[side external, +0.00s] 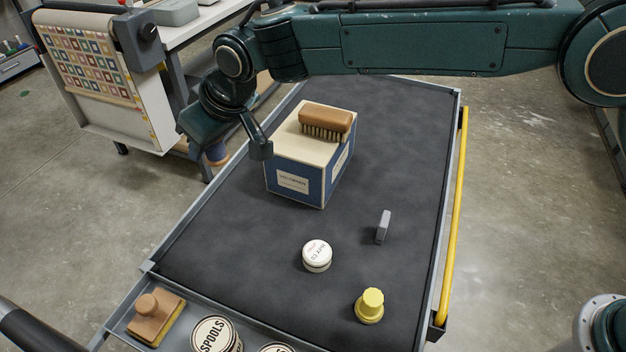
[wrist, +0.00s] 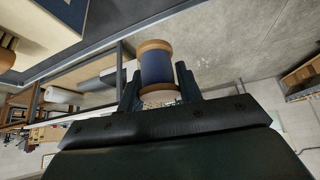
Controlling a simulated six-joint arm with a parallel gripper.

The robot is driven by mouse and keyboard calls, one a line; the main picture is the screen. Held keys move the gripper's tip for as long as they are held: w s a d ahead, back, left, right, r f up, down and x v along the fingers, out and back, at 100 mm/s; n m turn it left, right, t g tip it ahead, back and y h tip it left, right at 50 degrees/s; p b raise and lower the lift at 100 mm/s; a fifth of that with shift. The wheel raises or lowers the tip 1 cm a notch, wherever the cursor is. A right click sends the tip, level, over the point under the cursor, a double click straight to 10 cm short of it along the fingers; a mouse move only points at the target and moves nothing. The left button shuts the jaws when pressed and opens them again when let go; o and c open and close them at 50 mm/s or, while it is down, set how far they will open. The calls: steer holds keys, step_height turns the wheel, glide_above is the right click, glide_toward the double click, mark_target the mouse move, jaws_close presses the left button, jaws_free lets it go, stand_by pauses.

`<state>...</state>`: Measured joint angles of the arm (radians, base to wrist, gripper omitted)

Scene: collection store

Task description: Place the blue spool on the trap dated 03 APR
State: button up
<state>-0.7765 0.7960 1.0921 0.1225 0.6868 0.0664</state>
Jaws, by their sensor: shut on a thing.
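The blue spool (wrist: 156,66) has wooden ends and sits between the fingers of my gripper (wrist: 158,88) in the wrist view. My gripper is shut on it. In the side view the spool (side external: 217,153) shows partly below my gripper, beyond the left edge of the cart top. The trap dated 03 APR (side external: 317,256) is a round white tub with a printed lid, on the dark mat in the front middle. It stands well to the right of and nearer than my gripper, with nothing on its lid.
A blue and cream box (side external: 293,182) with a wooden brush (side external: 326,122) on top stands between my gripper and the trap. A grey upright piece (side external: 383,227) and a yellow knobbed object (side external: 370,306) stand near the trap.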

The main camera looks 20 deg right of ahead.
steer(key=shift+s+d+r, duration=0.3)
steer(key=shift+s+d, duration=0.05)
steer(key=shift+d, duration=0.2)
steer(key=s+d+r+n+g+y, duration=0.1)
steer(key=s+d+r+n+y, duration=0.1)
steer(key=s+d, duration=0.9)
steer(key=shift+s+r+n+g, duration=0.45)
steer(key=shift+s+n, duration=0.1)
steer(key=shift+n, duration=0.65)
glide_above(312, 250)
step_height(312, 250, down, 16)
steer(key=shift+r, duration=0.1)
steer(key=shift+f, duration=2.1)
steer(key=shift+f, duration=0.15)
